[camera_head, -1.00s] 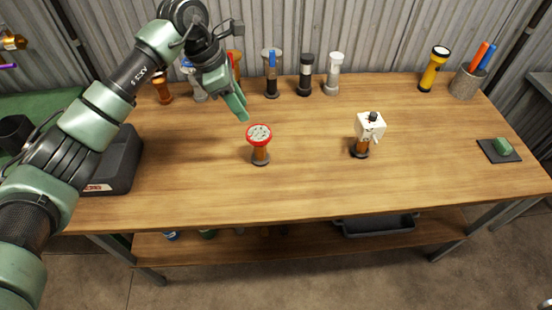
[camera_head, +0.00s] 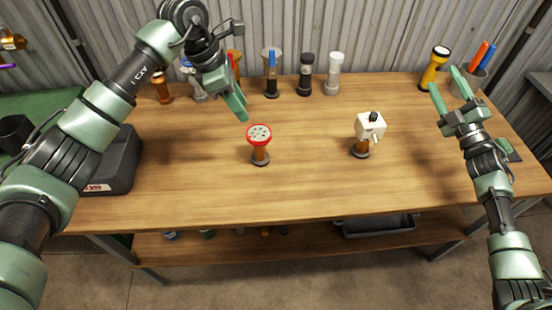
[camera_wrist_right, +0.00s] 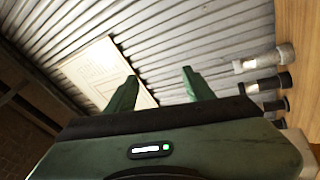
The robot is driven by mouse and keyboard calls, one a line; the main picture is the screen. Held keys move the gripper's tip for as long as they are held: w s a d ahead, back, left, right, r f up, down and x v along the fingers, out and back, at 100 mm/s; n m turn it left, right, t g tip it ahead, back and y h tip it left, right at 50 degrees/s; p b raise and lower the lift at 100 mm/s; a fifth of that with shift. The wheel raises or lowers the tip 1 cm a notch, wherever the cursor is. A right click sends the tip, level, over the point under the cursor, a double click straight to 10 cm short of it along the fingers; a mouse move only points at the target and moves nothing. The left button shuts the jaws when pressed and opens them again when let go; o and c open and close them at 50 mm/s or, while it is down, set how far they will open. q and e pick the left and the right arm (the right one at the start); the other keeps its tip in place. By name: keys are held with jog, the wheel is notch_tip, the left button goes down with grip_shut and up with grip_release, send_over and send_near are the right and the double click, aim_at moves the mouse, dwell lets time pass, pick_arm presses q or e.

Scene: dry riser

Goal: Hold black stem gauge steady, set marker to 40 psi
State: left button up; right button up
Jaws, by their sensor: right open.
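A round dial gauge with a red rim (camera_head: 259,134) stands upright at the middle of the bench. Its visible stem (camera_head: 260,155) looks orange-brown above a dark foot. No marker on it can be made out. A dark-stemmed fitting (camera_head: 305,76) stands in the back row; I cannot tell whether it is a gauge. My left gripper (camera_head: 239,105) hangs above and behind the red-rimmed gauge, apart from it, its fingers seen nearly edge-on. My right gripper (camera_head: 447,88) is open and empty at the back right; its spread fingers also show in the right wrist view (camera_wrist_right: 158,80).
A white boxy fitting (camera_head: 370,127) on an orange-brown stem stands right of the gauge. Several fittings, a yellow flashlight (camera_head: 433,68) and a pen cup (camera_head: 481,75) line the back. A dark bin (camera_head: 120,160) is at left. The bench front (camera_head: 310,190) is clear.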

aim_at(263, 152)
jog(key=w+a+r+n+g+y, duration=0.15)
jog(key=a+n+y, duration=0.25)
jog(key=a, duration=0.6)
jog(key=s+a+r+n+g+y, duration=0.1)
jog(key=a+r+n+g+y, duration=0.15)
jog(key=a, duration=0.75)
jog(key=w+a+r+n+g+y, duration=0.1)
jog(key=a+n+y, duration=0.4)
jog(key=a, duration=0.6)
jog(key=s+a+f+n+g+h, duration=0.1)
jog(key=a+f+n+h, duration=0.1)
jog(key=f, duration=0.4)
jog(key=s+a+f+n+g+h, duration=0.1)
jog(key=a+f+n+h, duration=0.1)
jog(key=f, duration=0.5)
jog(key=a+f+n+g+h, duration=0.1)
jog(key=a+f+n+h, duration=0.2)
jog(key=f, duration=0.4)
jog(key=shift+s+f+n+g, duration=0.15)
jog(key=shift+s+n+g, duration=0.25)
jog(key=shift+n, duration=0.25)
jog(key=shift+s+a+f+n+g+h, duration=0.25)
jog(key=shift+s+a+f+n+g, duration=0.25)
jog(key=shift+s+f+n, duration=0.45)
jog(key=s+a+n, duration=0.4)
jog(key=a, duration=0.1)
jog(key=shift+s+r, duration=0.15)
jog(key=shift+s, duration=0.05)
jog(key=x, duration=0.7)
jog(key=shift+w, duration=0.2)
